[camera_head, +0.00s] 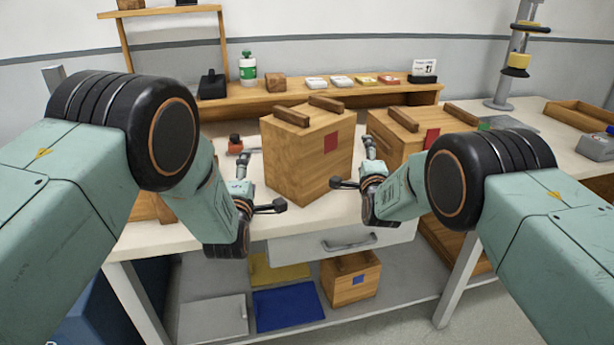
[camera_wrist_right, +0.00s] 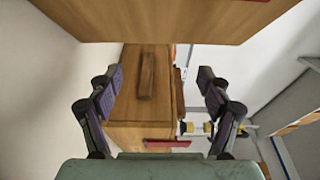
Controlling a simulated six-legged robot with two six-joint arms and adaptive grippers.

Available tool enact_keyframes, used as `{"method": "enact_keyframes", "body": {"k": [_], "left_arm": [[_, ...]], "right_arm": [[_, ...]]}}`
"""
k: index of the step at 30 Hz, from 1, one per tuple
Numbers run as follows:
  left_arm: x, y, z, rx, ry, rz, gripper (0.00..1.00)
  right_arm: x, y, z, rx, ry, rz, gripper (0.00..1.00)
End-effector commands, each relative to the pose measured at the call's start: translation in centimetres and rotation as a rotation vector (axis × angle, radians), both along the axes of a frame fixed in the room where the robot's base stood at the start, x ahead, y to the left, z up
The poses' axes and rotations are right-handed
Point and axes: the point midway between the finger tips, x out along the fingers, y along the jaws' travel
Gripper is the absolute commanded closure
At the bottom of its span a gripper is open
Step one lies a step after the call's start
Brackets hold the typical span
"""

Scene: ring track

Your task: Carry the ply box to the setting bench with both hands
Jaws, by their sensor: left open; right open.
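The tall ply box (camera_head: 300,165) stands upright on the light bench top, with two wooden strips on its lid and a red patch on one face. My left gripper (camera_head: 262,178) is open at its left side. My right gripper (camera_head: 354,165) is open at its right side. Both look empty, and I cannot tell whether either touches the box. In the right wrist view the open right fingers (camera_wrist_right: 158,90) frame a wooden box with a dark strip and a red patch; which box it is is unclear. A second wooden box (camera_head: 400,135) with a red patch stands to the right.
A raised wooden shelf (camera_head: 225,102) along the back holds a green-white bottle (camera_head: 248,68), a small wooden block (camera_head: 276,82) and several small packets. A small blue-patched box (camera_head: 350,280) sits on the lower shelf beside a blue sheet (camera_head: 288,306). A drawer (camera_head: 345,243) is under the bench top.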

Motion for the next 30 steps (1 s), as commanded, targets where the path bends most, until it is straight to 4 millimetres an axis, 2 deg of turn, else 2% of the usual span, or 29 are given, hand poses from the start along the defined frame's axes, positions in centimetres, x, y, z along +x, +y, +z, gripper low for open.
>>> {"method": "enact_keyframes", "body": {"k": [18, 24, 30], "left_arm": [[0.0, 0.0, 0.0, 0.0, 0.0, 0.0, 0.2], [0.0, 0.0, 0.0, 0.0, 0.0, 0.0, 0.2], [0.0, 0.0, 0.0, 0.0, 0.0, 0.0, 0.2]], "right_arm": [[-6.9, 0.1, 0.1, -0.001, 0.001, 0.002, 0.21], [-8.3, 0.0, 0.1, 0.0, 0.0, 0.001, 0.21], [-8.5, 0.0, 0.1, 0.0, -0.001, 0.001, 0.21]]}}
